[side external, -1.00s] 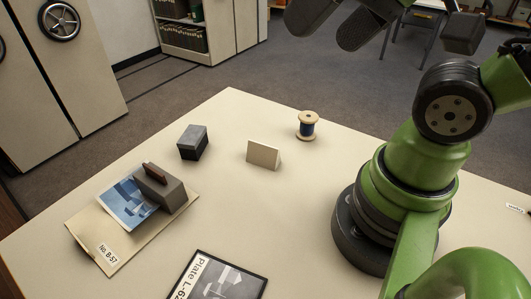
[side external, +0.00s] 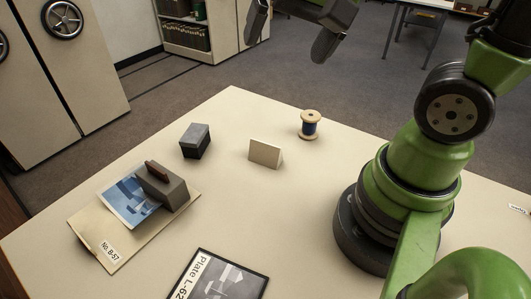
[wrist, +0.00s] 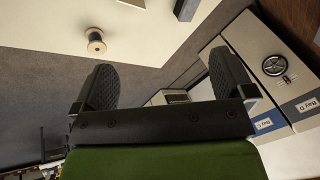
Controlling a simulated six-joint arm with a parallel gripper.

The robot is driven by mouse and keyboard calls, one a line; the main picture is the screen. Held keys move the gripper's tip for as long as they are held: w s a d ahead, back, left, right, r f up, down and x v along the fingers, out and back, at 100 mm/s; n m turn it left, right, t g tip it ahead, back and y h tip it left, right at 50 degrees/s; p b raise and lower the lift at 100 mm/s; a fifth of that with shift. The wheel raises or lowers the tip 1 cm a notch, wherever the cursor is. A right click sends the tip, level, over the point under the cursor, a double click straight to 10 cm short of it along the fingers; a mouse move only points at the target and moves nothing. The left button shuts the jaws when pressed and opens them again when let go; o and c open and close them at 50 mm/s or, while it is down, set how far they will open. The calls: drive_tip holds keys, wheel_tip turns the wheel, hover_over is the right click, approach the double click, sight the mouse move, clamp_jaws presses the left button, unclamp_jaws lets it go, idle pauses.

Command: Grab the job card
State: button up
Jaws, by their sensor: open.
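A small folded cream card (side external: 265,153), which looks like the job card, stands tent-like near the middle of the table. Its visible face is blank from here. A pale edge at the top of the wrist view may be the same card, cut off by the frame. My gripper (side external: 294,32) is high up beyond the far edge of the table, well away from the card. It is open, with its two dark pads wide apart and nothing between them in the wrist view (wrist: 163,82).
A thread spool (side external: 310,125) stands right of the card, and a dark grey box (side external: 195,141) left. A handled weight (side external: 164,187) sits on a blue print (side external: 124,203) and folder (side external: 92,240) marked "No. B-57". A framed plate (side external: 222,280) lies in front. Cabinets (side external: 70,85) stand behind.

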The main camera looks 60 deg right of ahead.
drive_tip(key=w+d+f+m+g, duration=0.3)
drive_tip(key=w+f+m, duration=0.25)
drive_tip(key=f, duration=0.55)
drive_tip(key=m+g, duration=0.2)
approach(265, 151)
drive_tip(key=shift+h, duration=0.4)
wheel_tip(265, 151, down, 5)
drive_tip(key=shift+d+f, duration=0.1)
drive_tip(key=shift+d, duration=0.05)
drive_tip(key=shift+w+f, duration=0.1)
drive_tip(key=shift+f, duration=2.7)
drive_tip(key=c, duration=0.8)
